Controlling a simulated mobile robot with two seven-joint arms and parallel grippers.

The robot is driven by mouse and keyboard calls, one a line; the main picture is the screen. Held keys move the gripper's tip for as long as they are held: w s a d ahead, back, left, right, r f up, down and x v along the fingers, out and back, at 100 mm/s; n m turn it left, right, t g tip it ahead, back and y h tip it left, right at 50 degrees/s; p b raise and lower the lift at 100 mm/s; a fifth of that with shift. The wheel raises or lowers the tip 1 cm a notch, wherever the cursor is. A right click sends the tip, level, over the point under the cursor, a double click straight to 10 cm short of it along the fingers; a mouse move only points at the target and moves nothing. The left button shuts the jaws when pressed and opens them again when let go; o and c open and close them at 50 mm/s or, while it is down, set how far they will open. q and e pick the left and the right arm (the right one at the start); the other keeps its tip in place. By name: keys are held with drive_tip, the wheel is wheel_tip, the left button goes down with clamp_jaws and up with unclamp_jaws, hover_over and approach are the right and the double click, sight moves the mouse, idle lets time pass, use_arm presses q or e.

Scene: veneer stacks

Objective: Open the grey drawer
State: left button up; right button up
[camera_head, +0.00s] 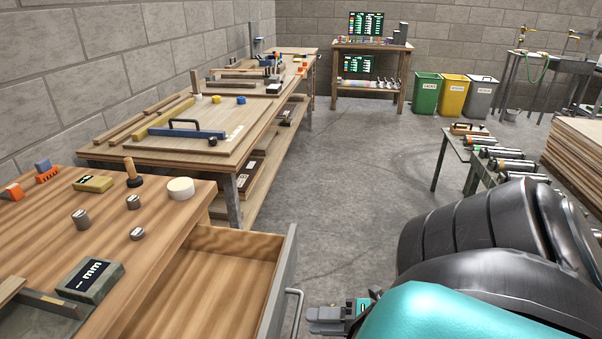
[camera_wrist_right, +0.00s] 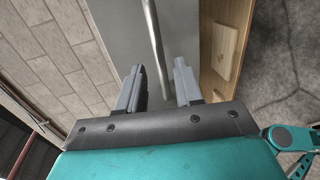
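The grey drawer (camera_head: 276,292) stands pulled out from the wooden workbench, and its wooden inside (camera_head: 215,280) looks empty. Its metal bar handle (camera_head: 297,305) is on the outer face of the grey front. My right gripper (camera_head: 322,319) is just to the right of the handle. In the right wrist view the fingers of this gripper (camera_wrist_right: 160,84) are spread apart. The handle bar (camera_wrist_right: 154,35) runs down into the gap between them, with space on both sides. My left gripper is out of view.
The workbench top (camera_head: 60,225) carries a gauge block (camera_head: 87,280), small weights and a white roll (camera_head: 181,189). A longer bench (camera_head: 160,155) stands behind. A low table with tools (camera_head: 495,160) is at the right. The floor (camera_head: 340,200) between is clear.

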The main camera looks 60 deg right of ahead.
drive_tip(key=v, duration=0.7)
drive_tip(key=shift+s, duration=0.2)
